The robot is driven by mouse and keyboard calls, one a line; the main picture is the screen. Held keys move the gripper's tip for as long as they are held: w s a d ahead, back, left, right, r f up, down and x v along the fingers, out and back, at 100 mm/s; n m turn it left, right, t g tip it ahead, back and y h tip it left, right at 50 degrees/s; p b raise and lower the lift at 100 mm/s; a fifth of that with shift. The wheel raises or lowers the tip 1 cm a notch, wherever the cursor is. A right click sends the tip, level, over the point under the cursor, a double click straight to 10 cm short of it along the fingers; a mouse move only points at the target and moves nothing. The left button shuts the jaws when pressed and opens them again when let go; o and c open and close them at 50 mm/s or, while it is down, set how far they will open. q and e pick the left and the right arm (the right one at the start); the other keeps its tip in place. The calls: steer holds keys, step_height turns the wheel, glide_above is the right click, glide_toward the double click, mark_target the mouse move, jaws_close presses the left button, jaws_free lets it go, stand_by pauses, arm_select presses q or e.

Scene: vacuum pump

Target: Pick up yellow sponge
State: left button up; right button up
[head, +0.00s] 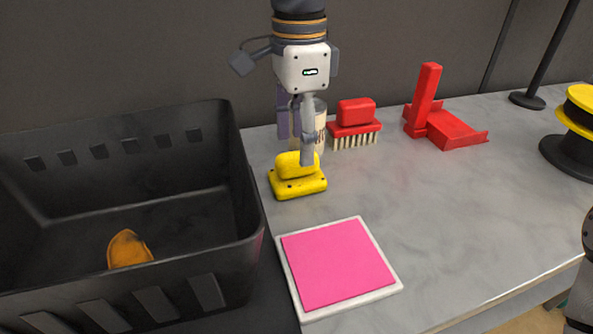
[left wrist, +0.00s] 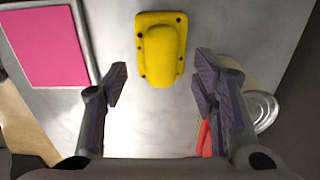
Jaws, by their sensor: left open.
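The yellow sponge (head: 297,180) sits on the grey marble table, just right of the black crate. It has a flat base with dark dots and a raised rounded block on top. My left gripper (head: 295,142) points down above and close to it, partly in front of it. In the left wrist view, the sponge (left wrist: 160,48) lies beyond the fingertips, in line with the gap between them. My left gripper (left wrist: 161,83) is open and empty there.
The black crate (head: 252,205) at left holds an orange item (head: 127,249). A pink pad on a white board (head: 337,264) lies in front. A can (head: 321,118), red brush (head: 355,125), red dustpan (head: 450,129) and yellow-black spool (head: 575,152) stand behind or right. The table's middle right is clear.

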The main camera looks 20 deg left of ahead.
mark_target(297, 154)
arm_select(q)
step_height(297, 154, down, 4)
steer(key=shift+a+r, duration=0.1)
steer(key=shift+a, duration=0.05)
jaws_close()
arm_select(e)
steer(key=shift+w, duration=0.1)
arm_select(q)
step_height(297, 154, up, 3)
steer(key=shift+w+f, duration=0.1)
steer(key=shift+f, duration=0.1)
steer(key=s+d+r+p, duration=0.1)
steer(key=s+d+r, duration=0.8)
steer(key=s+r, duration=0.1)
steer(key=shift+s+d+r, duration=0.2)
steer(key=shift+s+d, duration=0.05)
steer(key=shift+d, duration=0.05)
arm_select(e)
steer(key=shift+w+r+t, duration=0.5)
steer(key=shift+w+r, duration=0.45)
steer(key=shift+w, duration=0.05)
